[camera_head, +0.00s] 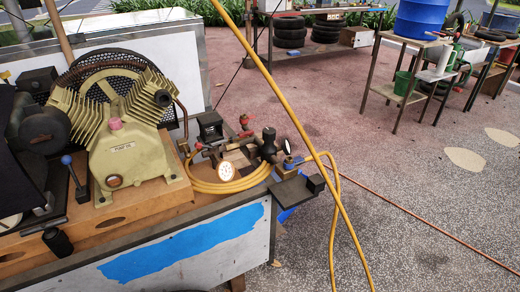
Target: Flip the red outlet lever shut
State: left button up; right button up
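A pipe manifold (240,150) sits on the right end of the cart (225,240), above a coil of yellow hose. Small red handles show on it: one upright red piece (244,121) near the top and another red piece (198,146) at its left end. I cannot tell for certain which one is the outlet lever, nor its exact angle. A round white gauge (226,171) faces me in front of the manifold. Neither of my grippers can be made out in this view.
A taut yellow hose (290,105) crosses in front, right of the manifold. A dark plate (297,190) juts from the cart's right end. Open floor lies right.

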aim_at(251, 132)
jog(key=u, duration=1.2)
jog(key=i, duration=0.35)
jog(key=z, duration=1.35)
jog(key=k, duration=1.3)
jog(key=z, duration=0.55)
jog(key=i, duration=1.45)
jog(key=u, duration=0.45)
